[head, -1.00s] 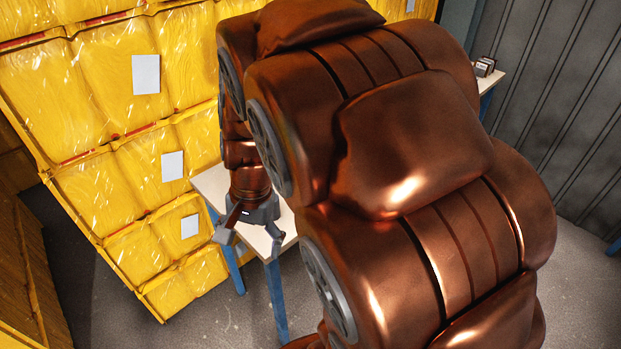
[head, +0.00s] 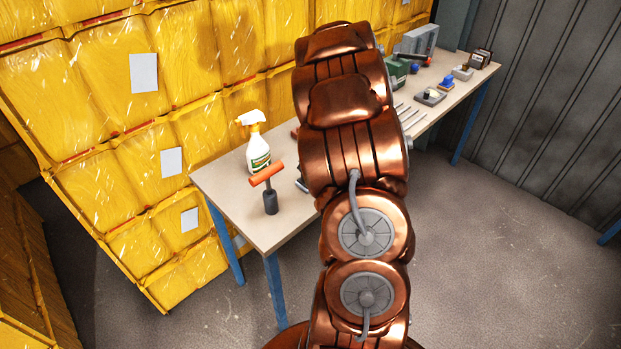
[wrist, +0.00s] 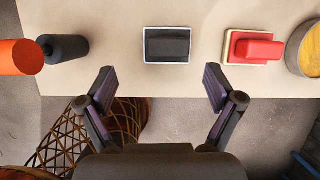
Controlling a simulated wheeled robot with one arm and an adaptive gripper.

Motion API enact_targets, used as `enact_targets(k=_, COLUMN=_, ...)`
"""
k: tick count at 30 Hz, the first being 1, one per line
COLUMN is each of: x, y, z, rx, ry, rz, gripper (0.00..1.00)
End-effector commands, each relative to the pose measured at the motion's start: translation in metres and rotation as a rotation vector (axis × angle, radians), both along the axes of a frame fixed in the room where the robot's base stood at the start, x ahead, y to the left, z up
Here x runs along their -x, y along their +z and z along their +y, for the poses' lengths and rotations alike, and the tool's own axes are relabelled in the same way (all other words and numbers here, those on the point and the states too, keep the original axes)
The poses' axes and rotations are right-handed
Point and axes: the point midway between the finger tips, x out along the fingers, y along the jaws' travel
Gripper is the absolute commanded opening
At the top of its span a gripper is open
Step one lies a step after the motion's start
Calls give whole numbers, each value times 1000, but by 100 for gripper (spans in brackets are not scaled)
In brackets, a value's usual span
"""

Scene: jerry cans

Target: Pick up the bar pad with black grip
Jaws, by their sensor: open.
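The bar pad with black grip (wrist: 167,45) lies on the table in the wrist view, a dark rectangle with a pale rim and a black block on top. My gripper (wrist: 159,88) is open and empty, its fingers spread at the table's edge. The pad is ahead of the gap between the fingertips, apart from them. A similar pad with a red grip (wrist: 256,48) lies to its right. In the head view my arm hides the gripper and most of the table's middle.
A round yellow-topped thing (wrist: 308,49) is at the wrist view's right. Yellow crates (head: 100,90) stand behind the table (head: 235,212). Several items crowd its far end.

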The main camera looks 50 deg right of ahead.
Motion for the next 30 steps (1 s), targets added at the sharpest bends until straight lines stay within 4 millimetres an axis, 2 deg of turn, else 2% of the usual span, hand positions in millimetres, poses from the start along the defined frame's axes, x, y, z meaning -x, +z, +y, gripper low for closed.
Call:
enact_targets(k=4, x=-1, y=-6, z=-9, rx=-11, ry=-47, rz=-6, gripper=92)
enact_targets(k=19, x=-13, y=-37, z=-9, rx=-10, ry=-43, rz=-4, gripper=92)
enact_targets(k=30, x=-26, y=-69, z=-11, rx=-9, ry=-44, rz=-6, gripper=92)
